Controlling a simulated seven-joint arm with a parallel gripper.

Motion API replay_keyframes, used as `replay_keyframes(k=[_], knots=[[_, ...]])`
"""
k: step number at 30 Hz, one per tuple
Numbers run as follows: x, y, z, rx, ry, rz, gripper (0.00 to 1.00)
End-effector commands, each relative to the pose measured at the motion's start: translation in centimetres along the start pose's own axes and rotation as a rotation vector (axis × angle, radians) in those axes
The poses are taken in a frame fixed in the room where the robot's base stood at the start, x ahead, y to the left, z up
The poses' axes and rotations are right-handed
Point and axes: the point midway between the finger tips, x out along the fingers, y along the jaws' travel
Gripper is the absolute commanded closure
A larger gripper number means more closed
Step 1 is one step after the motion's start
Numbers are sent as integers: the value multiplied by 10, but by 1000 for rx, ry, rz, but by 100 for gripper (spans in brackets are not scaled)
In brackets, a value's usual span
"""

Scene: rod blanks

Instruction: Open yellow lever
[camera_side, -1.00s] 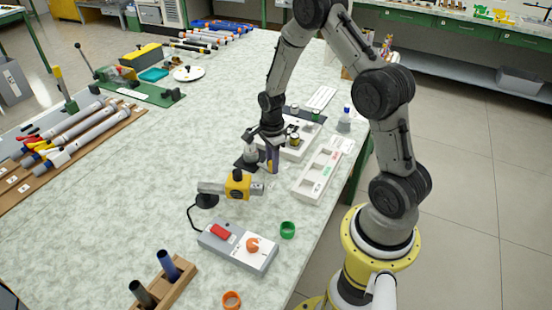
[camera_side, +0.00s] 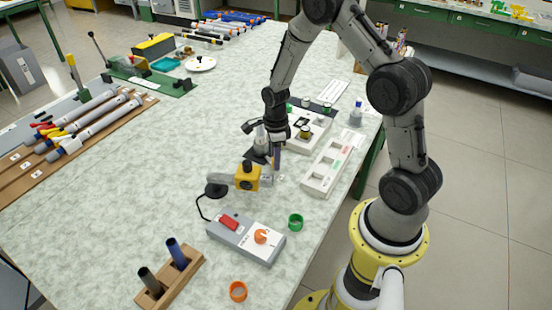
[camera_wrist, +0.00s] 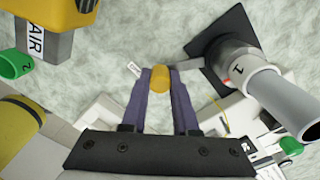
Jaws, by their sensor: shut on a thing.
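A yellow valve block (camera_side: 248,176) with grey ends sits on the bench in the side view. In the wrist view, the block (camera_wrist: 75,12) and its grey "AIR" end (camera_wrist: 36,40) fill the top left corner. My gripper (camera_side: 277,168) points down just right of the block. In the wrist view, the purple fingers of my gripper (camera_wrist: 160,80) are shut on a small yellow-orange round piece (camera_wrist: 160,77). I cannot tell how this piece joins the valve, or whether it is the lever's end.
A numbered grey-white tube (camera_wrist: 270,90) on a dark base stands close right of my fingers. White trays (camera_side: 325,165) lie right of my gripper. A grey control box (camera_side: 247,240), a green ring (camera_side: 296,222) and an orange ring (camera_side: 238,291) lie nearer.

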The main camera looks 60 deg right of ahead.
Motion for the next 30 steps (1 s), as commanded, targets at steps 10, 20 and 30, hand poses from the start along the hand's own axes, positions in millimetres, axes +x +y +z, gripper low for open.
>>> replay_keyframes(k=[10,20,30], knots=[[-1,0,0,-2,0,0,42],[-10,-1,0,-2,-2,-4,42],[-77,-1,1,-2,-3,-6,42]])
